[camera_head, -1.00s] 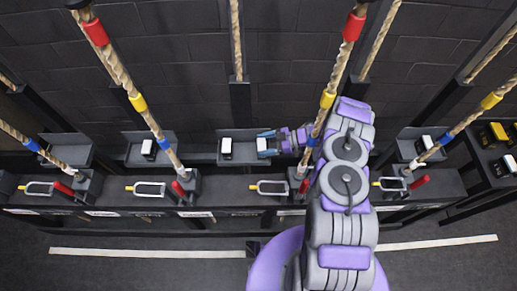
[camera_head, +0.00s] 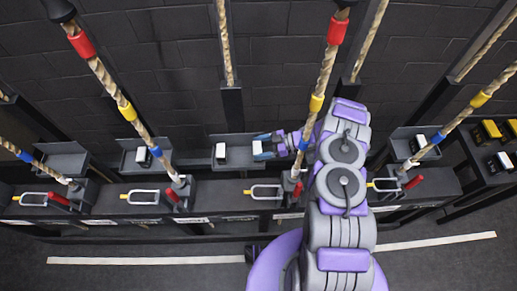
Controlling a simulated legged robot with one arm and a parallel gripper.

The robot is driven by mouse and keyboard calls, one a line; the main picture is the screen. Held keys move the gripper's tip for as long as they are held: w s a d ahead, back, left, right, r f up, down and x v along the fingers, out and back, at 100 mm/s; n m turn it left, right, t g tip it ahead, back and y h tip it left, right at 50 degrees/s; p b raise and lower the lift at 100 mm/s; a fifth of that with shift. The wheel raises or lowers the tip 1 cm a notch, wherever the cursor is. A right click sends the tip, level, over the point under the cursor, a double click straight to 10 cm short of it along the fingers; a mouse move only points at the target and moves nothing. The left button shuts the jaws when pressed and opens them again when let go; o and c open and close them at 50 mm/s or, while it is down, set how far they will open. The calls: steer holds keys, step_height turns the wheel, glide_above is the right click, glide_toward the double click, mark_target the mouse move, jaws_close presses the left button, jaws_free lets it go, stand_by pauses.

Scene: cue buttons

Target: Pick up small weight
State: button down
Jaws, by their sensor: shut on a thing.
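A small white weight (camera_head: 257,148) sits between the blue fingertips of my gripper (camera_head: 262,146). The jaws are closed on it, at the right end of a dark grey tray (camera_head: 239,163). Another small white weight with a dark side (camera_head: 221,153) stands in the left part of the same tray, apart from the gripper. I cannot tell whether the held weight still touches the tray.
More trays with white weights stand left (camera_head: 141,154) and right (camera_head: 418,142). Metal handles (camera_head: 264,191) and red levers (camera_head: 298,189) line the front bench. Yellow-and-black weights (camera_head: 487,131) lie far right.

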mark_target(259, 147)
steer(key=r+p, duration=0.1)
steer(key=r, duration=0.3)
steer(key=r+p, duration=0.1)
steer(key=r, duration=0.3)
steer(key=shift+a, duration=0.2)
steer(key=shift+d+r, duration=0.1)
steer(key=shift+r, duration=0.7)
